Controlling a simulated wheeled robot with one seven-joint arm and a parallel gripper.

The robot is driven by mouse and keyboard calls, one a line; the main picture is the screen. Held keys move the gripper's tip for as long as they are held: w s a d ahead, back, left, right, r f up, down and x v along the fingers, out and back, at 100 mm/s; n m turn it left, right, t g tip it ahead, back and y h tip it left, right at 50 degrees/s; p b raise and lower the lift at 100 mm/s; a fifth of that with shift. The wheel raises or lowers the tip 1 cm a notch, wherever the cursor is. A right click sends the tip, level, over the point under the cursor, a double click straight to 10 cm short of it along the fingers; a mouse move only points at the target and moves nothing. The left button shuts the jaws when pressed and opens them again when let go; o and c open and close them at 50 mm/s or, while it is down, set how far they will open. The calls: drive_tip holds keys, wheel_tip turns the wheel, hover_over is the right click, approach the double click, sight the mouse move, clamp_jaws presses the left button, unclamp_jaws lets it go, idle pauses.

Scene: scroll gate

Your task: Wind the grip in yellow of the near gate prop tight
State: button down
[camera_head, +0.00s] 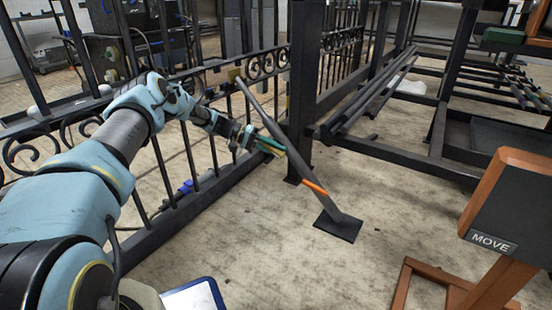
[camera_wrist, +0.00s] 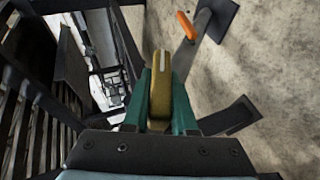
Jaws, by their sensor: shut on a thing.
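The near gate prop is a grey bar (camera_head: 262,117) slanting from the scroll gate (camera_head: 130,196) down to a dark foot plate (camera_head: 338,227) on the floor. An orange sleeve (camera_head: 315,187) sits low on the bar; it also shows in the wrist view (camera_wrist: 186,26). My gripper (camera_head: 270,146) is at the middle of the bar. In the wrist view the yellow grip (camera_wrist: 161,78) stands between the green fingers of my gripper (camera_wrist: 162,105), which are shut on it. The grip has a pale line along its top. How it joins the bar is hidden.
A dark post (camera_head: 303,80) stands just behind the prop. A rack of dark steel frames (camera_head: 445,110) fills the back right. An orange stand with a MOVE sign (camera_head: 492,242) is at the front right. Bare concrete floor lies around the foot plate.

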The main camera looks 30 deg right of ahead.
drive_tip(key=shift+n+g+h+b, duration=0.3)
drive_tip(key=shift+g+h+b, duration=0.4)
drive_tip(key=shift+b, duration=0.6)
drive_tip(key=c, duration=0.7)
unclamp_jaws()
drive_tip(key=shift+r, duration=0.15)
